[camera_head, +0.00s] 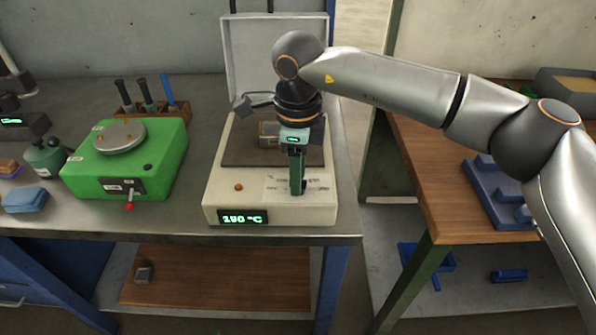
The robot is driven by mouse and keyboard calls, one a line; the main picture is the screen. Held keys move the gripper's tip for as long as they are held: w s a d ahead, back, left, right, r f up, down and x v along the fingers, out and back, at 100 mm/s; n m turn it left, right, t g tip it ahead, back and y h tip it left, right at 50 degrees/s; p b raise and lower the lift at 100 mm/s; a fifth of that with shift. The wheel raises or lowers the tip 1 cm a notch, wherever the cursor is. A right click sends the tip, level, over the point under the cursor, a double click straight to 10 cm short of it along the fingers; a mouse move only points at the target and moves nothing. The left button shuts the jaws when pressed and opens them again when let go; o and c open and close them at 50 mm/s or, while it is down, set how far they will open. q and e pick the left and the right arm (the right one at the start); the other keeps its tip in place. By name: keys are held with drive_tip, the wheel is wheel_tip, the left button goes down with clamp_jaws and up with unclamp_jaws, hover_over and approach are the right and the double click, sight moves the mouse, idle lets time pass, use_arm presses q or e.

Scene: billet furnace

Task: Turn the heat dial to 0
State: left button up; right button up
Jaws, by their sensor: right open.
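The furnace (215,190) is a cream-white box on the grey bench with its lid raised at the back. Its green display (242,217) shows a three-digit °C reading that looks like 150 or 180. My right gripper (297,190) points down over the right part of the furnace's front panel, at the printed label (275,184). It is open, with its fingers seen nearly edge-on. The heat dial is not clearly visible; the fingers seem to cover it, and I cannot tell whether they touch it. My left gripper is not in view.
A small box-like block (268,133) lies on the dark plate in the furnace. A green device (165,165) with a round pan stands to the left, before a wooden tool rack (180,108). A wooden table (440,190) with a blue tray stands right, across a gap.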

wheel_tip(320, 180, up, 12)
drive_tip(key=shift+r, duration=0.25)
idle(0.3)
